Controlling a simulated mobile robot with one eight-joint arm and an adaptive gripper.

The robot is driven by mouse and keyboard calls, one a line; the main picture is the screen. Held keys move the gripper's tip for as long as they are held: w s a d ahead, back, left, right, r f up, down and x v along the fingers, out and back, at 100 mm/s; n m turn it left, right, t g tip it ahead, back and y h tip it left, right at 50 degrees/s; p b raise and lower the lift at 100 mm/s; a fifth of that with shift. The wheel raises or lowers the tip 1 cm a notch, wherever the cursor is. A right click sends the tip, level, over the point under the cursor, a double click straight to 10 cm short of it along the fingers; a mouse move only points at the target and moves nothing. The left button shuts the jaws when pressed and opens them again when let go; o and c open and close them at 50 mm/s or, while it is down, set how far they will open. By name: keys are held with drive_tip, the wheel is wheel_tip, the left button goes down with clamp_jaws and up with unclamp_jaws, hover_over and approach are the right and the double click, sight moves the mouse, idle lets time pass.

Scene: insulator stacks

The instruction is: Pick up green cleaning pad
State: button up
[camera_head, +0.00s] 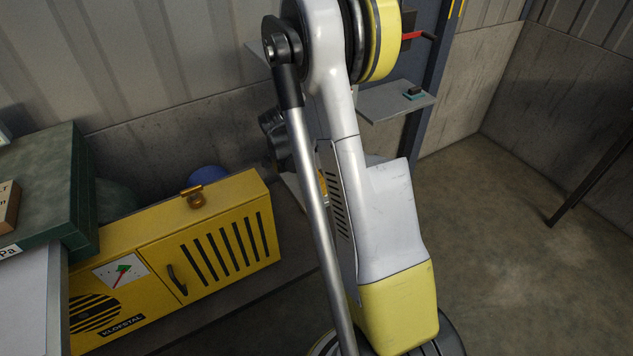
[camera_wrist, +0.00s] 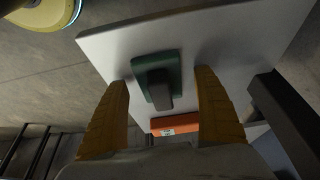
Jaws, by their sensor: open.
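The green cleaning pad (camera_wrist: 143,66) has a dark grey block-like handle on top. It lies on a light grey shelf board (camera_wrist: 245,38) in the wrist view. My gripper (camera_wrist: 162,76) is open, with its two orange-yellow fingers on either side of the pad in the picture. Nothing is held between them, and gaps show between each finger and the pad. In the head view, a small teal pad with a black top (camera_head: 415,97) lies on a grey shelf (camera_head: 385,106) to the right of my arm. My gripper cannot be made out there.
An orange block (camera_wrist: 175,124) lies near the pad in the wrist view. A dark beam (camera_wrist: 288,120) runs beside the board at right. In the head view, a yellow cabinet (camera_head: 160,235) and a green case (camera_head: 62,170) stand at left. Open floor lies at right.

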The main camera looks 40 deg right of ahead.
drive_tip(key=c, duration=1.3)
drive_tip(key=shift+r, duration=0.15)
drive_tip(key=shift+r, duration=0.25)
drive_tip(key=s+a+p, duration=0.2)
drive_tip(key=s+a, duration=0.2)
drive_tip(key=s, duration=1.3)
drive_tip(key=shift+s+r, duration=0.3)
drive_tip(key=shift+r, duration=0.1)
drive_tip(key=shift+a, duration=0.1)
drive_tip(key=o, duration=0.6)
drive_tip(key=c, duration=0.4)
